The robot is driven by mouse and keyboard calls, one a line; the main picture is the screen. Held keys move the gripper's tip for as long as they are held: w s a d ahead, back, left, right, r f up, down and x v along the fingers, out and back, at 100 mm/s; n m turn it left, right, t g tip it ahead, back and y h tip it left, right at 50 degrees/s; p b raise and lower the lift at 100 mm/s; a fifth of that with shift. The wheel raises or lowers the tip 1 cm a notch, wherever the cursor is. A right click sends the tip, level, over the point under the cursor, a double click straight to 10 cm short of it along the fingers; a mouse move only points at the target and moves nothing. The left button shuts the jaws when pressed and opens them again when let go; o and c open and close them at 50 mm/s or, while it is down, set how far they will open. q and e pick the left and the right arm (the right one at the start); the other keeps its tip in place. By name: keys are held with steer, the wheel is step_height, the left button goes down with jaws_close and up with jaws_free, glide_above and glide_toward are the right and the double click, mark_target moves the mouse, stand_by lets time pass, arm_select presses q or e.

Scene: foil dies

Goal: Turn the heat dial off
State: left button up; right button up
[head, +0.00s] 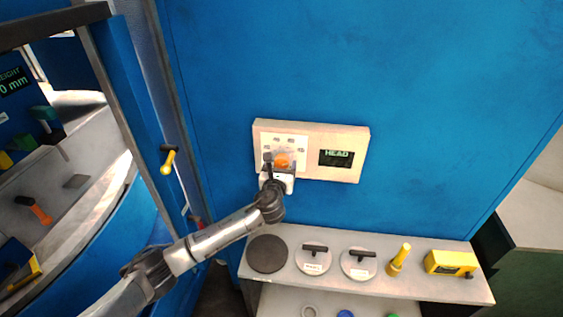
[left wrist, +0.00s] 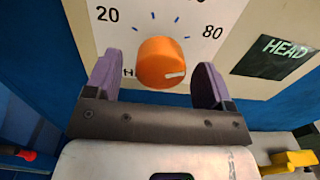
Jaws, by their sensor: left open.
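The heat dial (left wrist: 160,60) is an orange round knob on a white scale plate in the left wrist view. Its white pointer mark points right and slightly down. The marks 20 and 80 show at upper left and upper right; other lettering beside the knob is partly hidden. In the head view the dial (head: 282,160) sits on a pale panel (head: 311,172) on the blue wall. My left gripper (head: 280,168) is open in front of it. In the left wrist view its two purple fingers stand either side of the knob, with gaps visible. My right gripper is not in view.
A dark HEAD display (head: 337,158) is right of the dial. Below, a shelf (head: 290,234) holds a dark disc (head: 267,254), two handled discs (head: 314,260), a yellow tool (head: 399,260) and a yellow box (head: 451,262). A yellow-handled lever (head: 168,162) is at left.

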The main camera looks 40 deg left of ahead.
arm_select(q)
steer(key=shift+w+a, duration=0.3)
steer(key=shift+w, duration=0.35)
steer(key=c, duration=0.9)
